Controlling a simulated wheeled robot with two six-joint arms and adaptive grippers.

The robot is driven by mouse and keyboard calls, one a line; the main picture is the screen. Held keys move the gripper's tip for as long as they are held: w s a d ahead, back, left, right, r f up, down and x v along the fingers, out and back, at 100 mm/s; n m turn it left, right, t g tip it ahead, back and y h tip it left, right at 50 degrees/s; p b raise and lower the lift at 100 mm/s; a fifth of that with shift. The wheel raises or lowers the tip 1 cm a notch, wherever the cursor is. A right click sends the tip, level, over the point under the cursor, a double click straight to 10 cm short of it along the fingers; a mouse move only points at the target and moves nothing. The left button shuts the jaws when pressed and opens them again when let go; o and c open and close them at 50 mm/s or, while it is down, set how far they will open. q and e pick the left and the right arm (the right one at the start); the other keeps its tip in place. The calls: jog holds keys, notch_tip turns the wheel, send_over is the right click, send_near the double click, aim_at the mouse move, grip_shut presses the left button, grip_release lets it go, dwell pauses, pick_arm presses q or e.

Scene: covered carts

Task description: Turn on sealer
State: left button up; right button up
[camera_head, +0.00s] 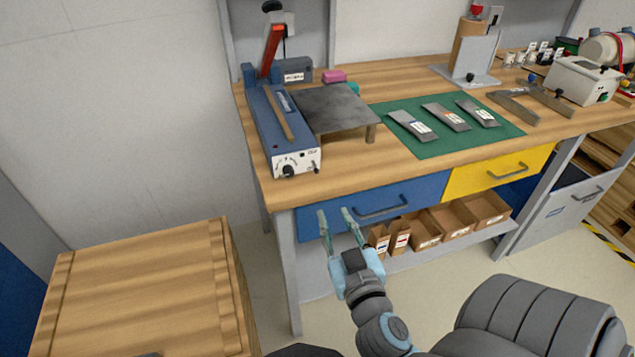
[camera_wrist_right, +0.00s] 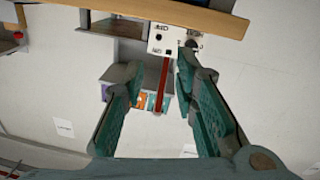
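The sealer (camera_head: 265,120) is a long blue box at the left end of the wooden workbench, its red-handled arm (camera_head: 272,48) raised. Its white front panel (camera_head: 302,164) faces the bench's front edge and carries a dark round knob (camera_head: 288,170) and small marks too small to read. The panel also shows in the right wrist view (camera_wrist_right: 173,40), beyond the fingertips. My right gripper (camera_head: 336,216) is open and empty in front of the blue drawer, below and right of the panel, apart from it. In the right wrist view its fingers (camera_wrist_right: 158,80) stand wide. My left gripper is out of view.
A grey metal stand (camera_head: 335,106) adjoins the sealer. A green mat (camera_head: 450,140) with several grey pouches lies to the right. The bench's blue drawer (camera_head: 400,196) has a protruding handle. A wooden crate (camera_head: 150,290) stands at lower left, with floor between it and the bench.

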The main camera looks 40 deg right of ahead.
aim_at(317, 172)
jog(key=p+x, duration=0.1)
jog(key=x, duration=1.3)
jog(key=shift+d+r, duration=0.1)
jog(key=shift+d, duration=0.05)
jog(key=shift+s, duration=0.1)
jog(key=shift+c, duration=0.2)
grip_shut()
